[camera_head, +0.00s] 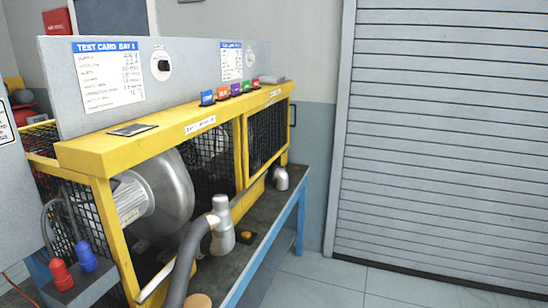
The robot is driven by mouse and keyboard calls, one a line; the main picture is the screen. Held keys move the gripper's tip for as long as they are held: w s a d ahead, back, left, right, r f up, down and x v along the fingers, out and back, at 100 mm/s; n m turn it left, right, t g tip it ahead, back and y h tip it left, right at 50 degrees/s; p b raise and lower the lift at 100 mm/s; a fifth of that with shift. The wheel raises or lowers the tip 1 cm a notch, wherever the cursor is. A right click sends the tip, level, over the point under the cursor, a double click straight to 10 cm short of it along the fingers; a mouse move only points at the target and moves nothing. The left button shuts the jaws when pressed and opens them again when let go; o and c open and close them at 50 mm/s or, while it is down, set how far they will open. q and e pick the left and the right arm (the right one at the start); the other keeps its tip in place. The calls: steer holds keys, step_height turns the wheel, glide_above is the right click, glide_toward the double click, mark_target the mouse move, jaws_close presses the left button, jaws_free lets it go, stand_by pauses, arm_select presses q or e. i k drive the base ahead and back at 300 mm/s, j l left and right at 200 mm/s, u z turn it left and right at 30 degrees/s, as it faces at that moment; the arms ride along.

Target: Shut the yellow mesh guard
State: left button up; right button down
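The yellow guard frame (130,150) runs along the bench around a silver blower (172,190). Its near front bay is open, with the blower exposed. A black mesh panel in a yellow frame (267,132) stands at the far bay. A black handle (293,114) sticks out at the far end of the guard. I cannot tell from this view whether that panel is the movable guard or how it is hinged. Neither of my grippers is in view.
A grey hose (188,255) and metal pipe fitting (221,225) stand on the bench front (262,222). Red (61,274) and blue (86,257) plugs sit at the near left. Colored tags (236,89) line the top. Open floor (320,280) lies right, before a roller shutter (440,130).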

mark_target(248, 183)
steer(key=i+l+u, duration=0.2)
steer(key=i+l, duration=0.3)
steer(key=i, duration=0.3)
steer(key=i+l+u, duration=0.25)
steer(key=i+l, duration=0.35)
steer(key=i, duration=0.15)
